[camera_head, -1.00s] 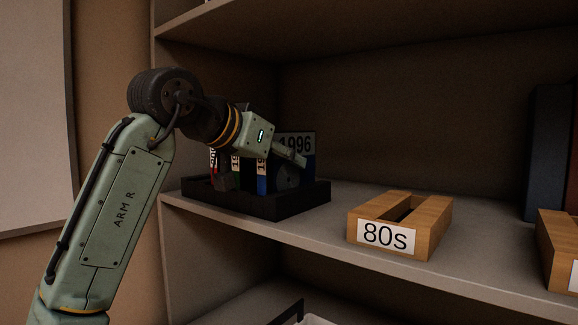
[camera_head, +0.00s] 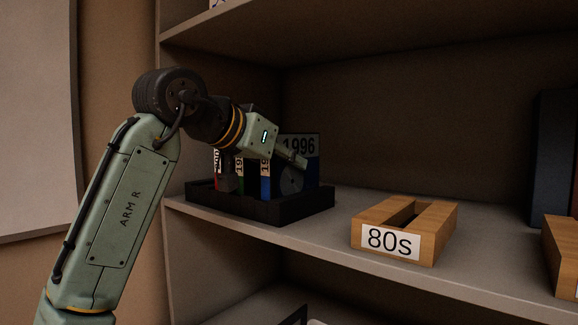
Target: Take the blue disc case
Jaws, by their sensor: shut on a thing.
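The blue disc case (camera_head: 312,172) stands upright in a black tray (camera_head: 285,212) on the shelf. Its broad face reads "1996" and shows a grey disc; its blue spine with a white label faces left of that. My gripper (camera_head: 268,168) reaches down over it from the upper left and is shut on it. One finger crosses the broad face; the other side of the grip is partly hidden behind my wrist and dark finger parts.
A wooden holder (camera_head: 405,226) labelled "80s", with an empty slot, stands on the shelf to the right. Another wooden holder (camera_head: 562,258) is cut off at the right edge, with a dark blue upright object (camera_head: 554,150) behind. An upper shelf board (camera_head: 350,30) hangs above.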

